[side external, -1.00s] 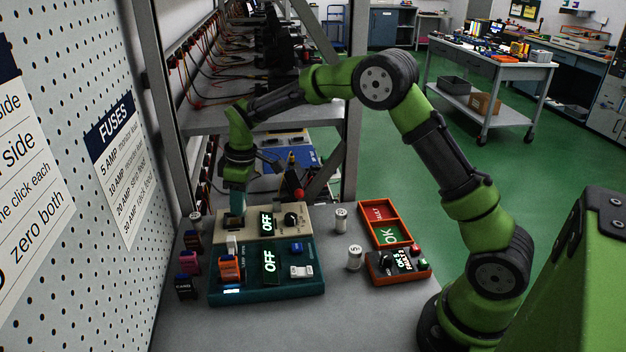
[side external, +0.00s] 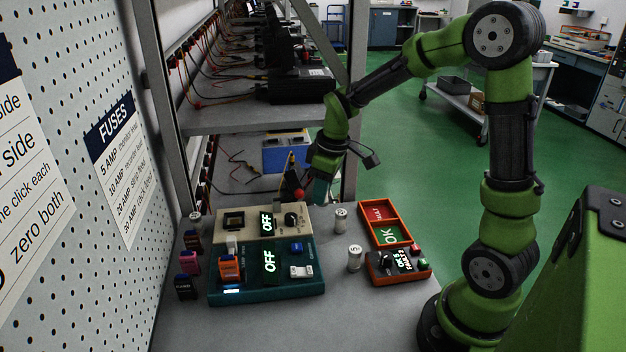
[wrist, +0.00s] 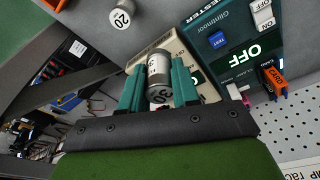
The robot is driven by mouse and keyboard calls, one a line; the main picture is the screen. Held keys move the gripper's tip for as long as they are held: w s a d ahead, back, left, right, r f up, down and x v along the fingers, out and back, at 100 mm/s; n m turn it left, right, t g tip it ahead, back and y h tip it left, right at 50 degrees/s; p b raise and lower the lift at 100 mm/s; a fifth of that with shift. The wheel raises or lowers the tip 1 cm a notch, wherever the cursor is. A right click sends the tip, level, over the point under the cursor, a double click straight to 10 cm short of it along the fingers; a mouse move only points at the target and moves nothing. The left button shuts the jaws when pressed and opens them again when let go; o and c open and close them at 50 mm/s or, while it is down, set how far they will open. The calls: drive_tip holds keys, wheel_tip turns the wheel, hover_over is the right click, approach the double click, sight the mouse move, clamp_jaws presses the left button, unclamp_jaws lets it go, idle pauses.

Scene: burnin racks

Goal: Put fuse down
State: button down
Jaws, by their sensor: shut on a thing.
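My gripper (side external: 318,190) is in the air near the back edge of the bench, right of the beige unit (side external: 250,212). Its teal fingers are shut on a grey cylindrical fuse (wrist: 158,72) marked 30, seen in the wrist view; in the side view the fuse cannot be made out. The beige unit has a dark square socket (side external: 233,220), uncovered, and a display reading OFF. Two silver fuses (side external: 341,219) (side external: 355,257) stand on the bench right of the units.
A teal tester (side external: 267,285) reading OFF lies in front of the beige unit. An orange tray (side external: 363,213) has FAULT and OK compartments. An orange control box (side external: 398,267) stands before it. Several coloured cards (side external: 190,262) stand at left. A rack post (side external: 349,130) rises behind the bench.

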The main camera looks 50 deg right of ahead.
drive_tip(key=s+d+m, duration=0.2)
drive_tip(key=s+d, duration=0.4)
drive_tip(key=d, duration=0.1)
drive_tip(key=m, duration=0.2)
hover_over(387, 235)
drive_tip(key=shift+n, duration=0.3)
drive_tip(key=f, duration=0.5)
drive_tip(key=shift+s+a+f, duration=0.1)
drive_tip(key=shift+s+f, duration=0.15)
drive_tip(key=shift+s, duration=0.1)
drive_tip(key=shift+f, duration=2.35)
drive_tip(key=shift+f, duration=0.1)
drive_tip(key=c, duration=0.8)
unclamp_jaws()
